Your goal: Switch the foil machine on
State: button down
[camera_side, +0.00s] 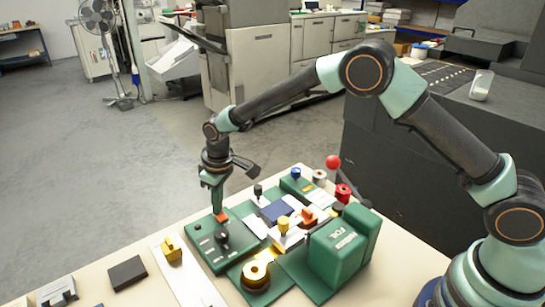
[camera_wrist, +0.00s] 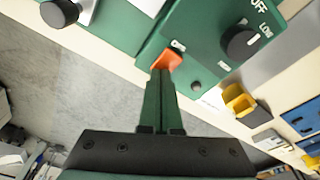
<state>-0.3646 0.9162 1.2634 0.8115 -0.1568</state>
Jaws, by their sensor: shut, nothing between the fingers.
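The foil machine has a green box marked FOIL (camera_side: 340,248), a gold foil roll (camera_side: 257,272) and a green control panel (camera_side: 205,250). An orange switch (camera_side: 221,215) sits at the panel's far edge; it also shows in the wrist view (camera_wrist: 168,59), with a small pale label beside it. A black knob (camera_side: 221,237) is on the same panel; in the wrist view the knob (camera_wrist: 240,42) has OFF and LOW lettering. My gripper (camera_side: 217,207) is shut and empty, pointing down. In the wrist view its fingertips (camera_wrist: 161,74) are right at the switch's edge; I cannot tell whether they touch.
A yellow clip (camera_side: 172,249) on a white board and a dark block (camera_side: 127,273) lie left of the panel. A red ball-topped lever (camera_side: 333,162) stands at the machine's back right. Open floor lies beyond the table edge.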

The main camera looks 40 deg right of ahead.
jog(key=shift+r, duration=3.45)
jog(key=shift+r, duration=0.1)
jog(key=s+d+r+m+t, duration=0.1)
jog(key=s+d+r+m, duration=0.1)
jog(key=s+d+r, duration=0.4)
jog(key=s+d+r+m+t, duration=0.1)
jog(key=s+d+r, duration=0.2)
jog(key=d+r, duration=0.4)
jog(key=s+d+m+t, duration=0.1)
jog(key=s+d, duration=0.2)
jog(key=s, duration=0.4)
jog(key=s+d+r+m+t, duration=0.1)
jog(key=s+d+m, duration=0.1)
jog(key=s, duration=0.5)
jog(key=shift+d+h, duration=0.3)
jog(key=shift+d, duration=0.55)
jog(key=shift+r, duration=0.1)
